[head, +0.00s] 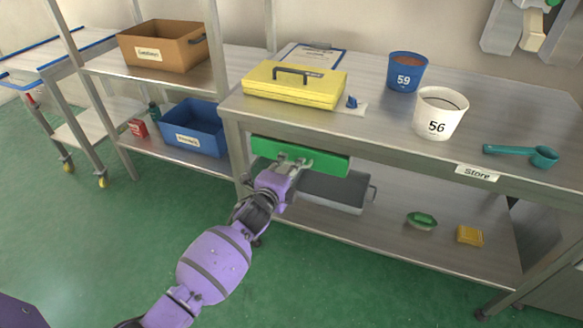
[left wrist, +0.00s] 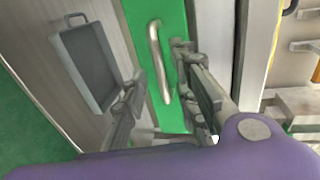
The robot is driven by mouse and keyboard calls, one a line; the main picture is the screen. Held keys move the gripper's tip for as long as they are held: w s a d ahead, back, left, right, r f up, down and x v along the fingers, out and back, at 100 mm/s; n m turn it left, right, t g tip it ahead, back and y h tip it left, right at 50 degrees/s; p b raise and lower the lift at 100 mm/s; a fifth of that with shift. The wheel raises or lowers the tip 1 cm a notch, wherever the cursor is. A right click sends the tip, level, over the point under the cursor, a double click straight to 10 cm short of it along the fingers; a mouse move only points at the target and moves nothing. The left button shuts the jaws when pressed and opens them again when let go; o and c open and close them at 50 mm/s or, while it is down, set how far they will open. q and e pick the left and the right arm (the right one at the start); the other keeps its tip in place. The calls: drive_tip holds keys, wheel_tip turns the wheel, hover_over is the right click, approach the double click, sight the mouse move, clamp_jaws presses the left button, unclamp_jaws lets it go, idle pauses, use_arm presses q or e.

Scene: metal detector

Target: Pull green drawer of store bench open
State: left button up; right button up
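The green drawer (head: 325,160) sits under the top of the store bench (head: 390,125), its front facing me. In the left wrist view the green front (left wrist: 187,18) carries a metal bar handle (left wrist: 156,60). My left gripper (head: 297,163) is at the drawer front and hides part of it. In the left wrist view my left gripper's fingers (left wrist: 160,72) stand apart, one on each side of the handle. I cannot tell whether either finger touches it. My right gripper is not in view.
On the bench top are a yellow box (head: 295,88), blue pot (head: 406,72), white pot (head: 438,115) and teal scoop (head: 522,153). A grey tray (head: 335,190), green brush (head: 421,221) and yellow sponge (head: 470,236) are on the lower shelf. Green floor (head: 330,285) in front is clear.

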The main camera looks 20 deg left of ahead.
use_arm(q)
drive_tip(key=shift+w+f, duration=0.1)
drive_tip(key=shift+w, duration=0.5)
clamp_jaws()
